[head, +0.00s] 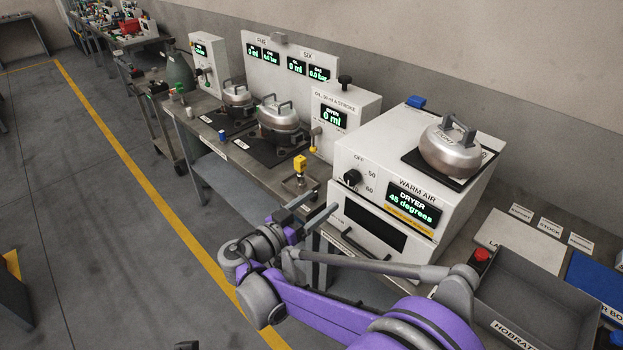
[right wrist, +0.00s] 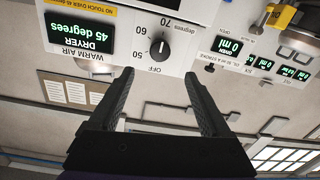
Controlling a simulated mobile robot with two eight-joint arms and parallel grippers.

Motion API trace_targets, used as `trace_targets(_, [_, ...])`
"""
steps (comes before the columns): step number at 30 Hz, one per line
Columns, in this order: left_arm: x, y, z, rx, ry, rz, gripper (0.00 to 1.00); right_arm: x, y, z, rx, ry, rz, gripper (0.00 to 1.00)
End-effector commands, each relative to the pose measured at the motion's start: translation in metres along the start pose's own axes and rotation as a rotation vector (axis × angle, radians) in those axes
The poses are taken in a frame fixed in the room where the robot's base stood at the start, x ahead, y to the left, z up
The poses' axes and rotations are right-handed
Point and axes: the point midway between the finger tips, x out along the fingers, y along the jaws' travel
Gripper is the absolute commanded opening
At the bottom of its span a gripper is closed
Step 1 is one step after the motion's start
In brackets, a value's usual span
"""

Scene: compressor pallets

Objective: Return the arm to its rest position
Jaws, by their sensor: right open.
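My right arm, purple and grey, reaches in from the bottom right of the head view. Its gripper (head: 317,207) is in front of the bench, near the left front corner of the white dryer (head: 385,178). In the right wrist view the gripper (right wrist: 158,76) has its two dark fingers apart with nothing between them. That view is upside down and shows the dryer's knob (right wrist: 158,50) and its display (right wrist: 82,30) beyond the fingertips. My left gripper cannot be made out.
A yellow-topped fitting (head: 300,165) stands on the bench close to the gripper. A metal compressor (head: 450,148) sits on the dryer. More compressors (head: 281,120) stand behind.

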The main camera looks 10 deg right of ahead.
Motion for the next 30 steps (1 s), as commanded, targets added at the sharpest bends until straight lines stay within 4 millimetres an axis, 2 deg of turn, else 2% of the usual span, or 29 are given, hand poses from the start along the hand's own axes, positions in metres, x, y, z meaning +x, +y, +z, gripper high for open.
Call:
trace_targets(5, [0.0,0.0,0.0,0.0,0.0,0.0,0.0,0.004,0.005,0.001,-0.016,-0.019,0.002,0.81])
trace_targets(8, [0.0,0.0,0.0,0.0,0.0,0.0,0.0,0.017,0.025,0.009,-0.082,-0.101,0.0,0.81])
trace_targets(11, [0.0,0.0,0.0,0.0,0.0,0.0,0.0,0.033,0.061,0.027,-0.193,-0.256,-0.021,0.81])
trace_targets(12, [0.0,0.0,0.0,0.0,0.0,0.0,0.0,0.037,0.079,0.037,-0.243,-0.33,-0.04,0.81])
trace_targets(16, [0.0,0.0,0.0,0.0,0.0,0.0,0.0,0.035,0.135,0.071,-0.373,-0.565,-0.146,0.81])
trace_targets(20, [0.0,0.0,0.0,0.0,0.0,0.0,0.0,0.014,0.182,0.103,-0.445,-0.756,-0.299,0.81])
trace_targets(24, [0.0,0.0,0.0,0.0,0.0,0.0,0.0,-0.023,0.22,0.133,-0.458,-0.895,-0.499,0.81])
trace_targets(27, [0.0,0.0,0.0,0.0,0.0,0.0,0.0,-0.05,0.236,0.147,-0.433,-0.943,-0.635,0.81])
trace_targets(30, [0.0,0.0,0.0,0.0,0.0,0.0,0.0,-0.071,0.244,0.157,-0.399,-0.954,-0.743,0.81])
